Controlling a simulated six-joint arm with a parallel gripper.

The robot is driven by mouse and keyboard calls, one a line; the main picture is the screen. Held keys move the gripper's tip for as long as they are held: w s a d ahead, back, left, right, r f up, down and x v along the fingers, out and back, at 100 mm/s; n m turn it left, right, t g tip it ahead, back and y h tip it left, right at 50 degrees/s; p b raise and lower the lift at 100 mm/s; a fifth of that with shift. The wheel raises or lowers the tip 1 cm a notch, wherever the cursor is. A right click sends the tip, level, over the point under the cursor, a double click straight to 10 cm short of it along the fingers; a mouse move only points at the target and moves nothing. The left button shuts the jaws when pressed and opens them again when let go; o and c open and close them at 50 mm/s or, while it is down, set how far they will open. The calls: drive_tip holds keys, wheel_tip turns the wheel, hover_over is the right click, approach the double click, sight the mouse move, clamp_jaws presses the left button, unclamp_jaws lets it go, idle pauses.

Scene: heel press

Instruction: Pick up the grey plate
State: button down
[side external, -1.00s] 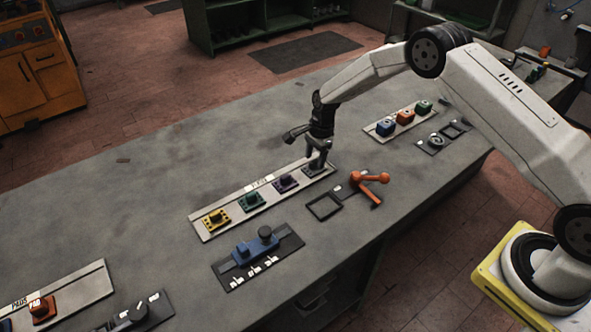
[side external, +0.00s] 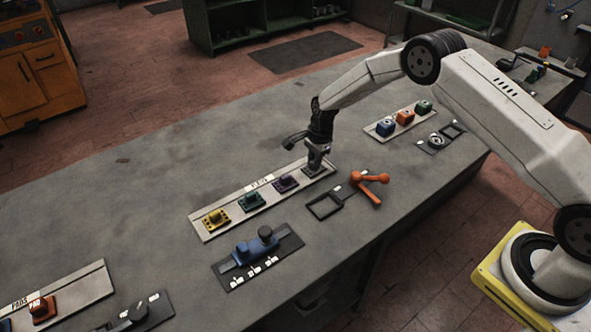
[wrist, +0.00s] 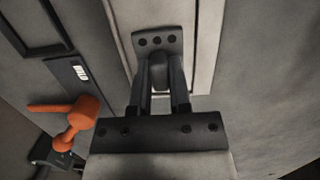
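The grey plate (wrist: 157,40) has a row of dark holes along its far edge in the wrist view. It is at the far right end of the pale strip (side external: 220,223) in the side view, where the gripper partly covers it. My gripper (wrist: 161,72) points down over the plate, with its two fingers on either side of the plate's upright grip. The fingers look closed against this grip. The near part of the plate is hidden behind the fingers. I cannot tell any gap between plate and strip.
Purple (side external: 285,183), green (side external: 251,200) and yellow (side external: 215,218) pieces stand along the same strip. An orange handle (side external: 370,187) and a black square frame (side external: 324,206) are nearby. A blue device (side external: 256,249) is in front. The bench behind the strip is clear.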

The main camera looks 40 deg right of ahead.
drive_tip(key=shift+r, duration=0.1)
idle(0.3)
drive_tip(key=shift+r, duration=0.65)
drive_tip(key=s+r, duration=1.1)
drive_tip(key=s, duration=0.3)
drive_tip(key=shift+r, duration=0.25)
